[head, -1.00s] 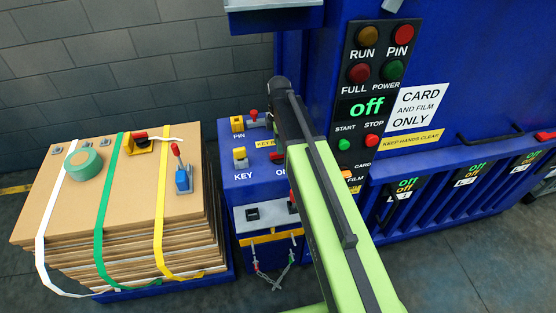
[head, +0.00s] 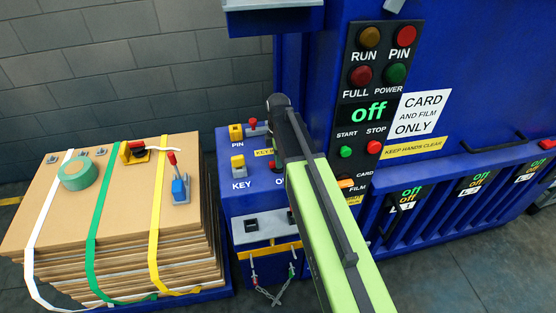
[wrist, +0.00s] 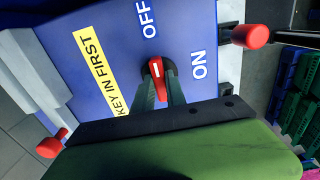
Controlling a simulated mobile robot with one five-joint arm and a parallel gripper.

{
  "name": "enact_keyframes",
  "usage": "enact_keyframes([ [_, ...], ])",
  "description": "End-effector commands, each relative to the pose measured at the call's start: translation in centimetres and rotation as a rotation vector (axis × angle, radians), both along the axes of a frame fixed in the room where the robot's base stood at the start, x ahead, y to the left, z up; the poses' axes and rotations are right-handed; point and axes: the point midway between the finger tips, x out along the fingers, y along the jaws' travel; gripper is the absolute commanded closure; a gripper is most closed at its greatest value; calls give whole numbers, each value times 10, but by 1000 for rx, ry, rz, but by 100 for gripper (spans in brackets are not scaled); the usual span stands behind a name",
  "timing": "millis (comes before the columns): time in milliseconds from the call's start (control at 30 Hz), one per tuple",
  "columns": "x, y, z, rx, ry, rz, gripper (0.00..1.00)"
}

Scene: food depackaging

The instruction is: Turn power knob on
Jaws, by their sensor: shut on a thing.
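The red power knob (wrist: 160,85) sits on the blue control box between the OFF label (wrist: 149,18) and the ON label (wrist: 199,65). Its white mark lies at the end toward OFF. My gripper (wrist: 158,92) is shut on the knob, one dark finger on each side. In the head view my green arm covers most of the knob and the gripper's fingers. The green display (head: 368,112) on the machine panel reads "off".
A yellow key switch (head: 238,164) and a red-tipped pin (head: 253,125) stand on the control box (head: 234,203). A strapped stack of cardboard (head: 70,225) is at the left. The blue machine (head: 480,100) rises at the right.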

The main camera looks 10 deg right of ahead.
Motion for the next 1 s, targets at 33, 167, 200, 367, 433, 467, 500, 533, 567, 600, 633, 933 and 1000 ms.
enact_keyframes([
  [33, 0, 0, 0, 0, 1, 0, 100],
  [167, 0, 0, 0, 0, 1, -7, 100],
  [200, 0, 0, 0, 0, 1, -13, 100],
  [367, 0, 1, 0, 0, 1, -65, 100],
  [433, 0, 1, 0, 0, 1, -103, 100],
  [467, 0, 1, 0, 0, 1, -122, 100],
  [500, 0, 1, 0, 0, 1, -151, 100],
  [533, 0, 1, 0, 0, 1, -174, 100],
  [567, 0, 1, 0, 0, 1, -198, 100],
  [600, 0, 1, 0, 0, 1, -233, 100],
  [633, 0, 1, 0, 0, 1, -259, 100],
  [933, 0, 1, 0, 0, 1, -544, 100],
  [1000, -1, 1, 0, 0, 1, -611, 100],
])
